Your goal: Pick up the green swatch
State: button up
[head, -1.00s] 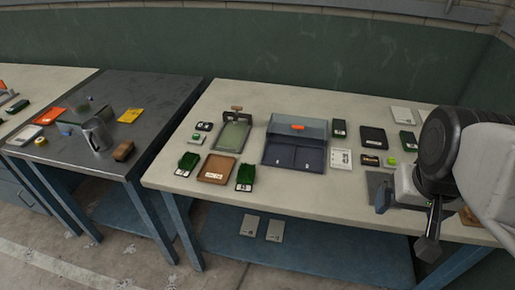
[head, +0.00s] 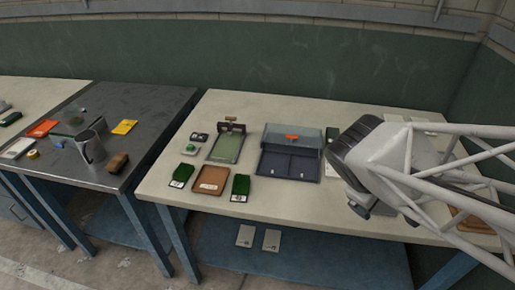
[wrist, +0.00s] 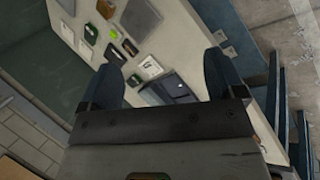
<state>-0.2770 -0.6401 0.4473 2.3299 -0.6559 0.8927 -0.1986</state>
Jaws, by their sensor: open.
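Two dark green swatches with white labels lie on the pale bench in the head view, one left (head: 182,175) and one right (head: 240,186) of a brown tray (head: 211,180). The picture does not tell which is the task's swatch. My gripper (wrist: 160,80) is open in the wrist view, its two dark fingers wide apart with nothing between them. It is above the bench's right part, well to the right of both swatches. In the head view my arm hides most of the gripper and the items beneath it.
A lidded dark case (head: 290,165) stands between the swatches and my arm. A green board with a clamp (head: 227,147) lies behind the tray. A metal table (head: 150,110) with a jug (head: 92,148) stands left. The bench's front strip is fairly clear.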

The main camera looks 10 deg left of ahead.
jog(key=w+a+f+n+t+h, duration=0.1)
jog(key=w+a+f+n+t, duration=0.25)
jog(key=w+a+n, duration=0.35)
jog(key=n+t+y, duration=0.6)
jog(key=n+y, duration=0.1)
jog(key=n, duration=1.3)
send_near(239, 186)
jog(key=shift+x, duration=0.75)
jog(key=shift+d+f, duration=0.1)
jog(key=shift+d, duration=0.05)
jog(key=shift+x, duration=1.3)
jog(key=shift+x, duration=2.65)
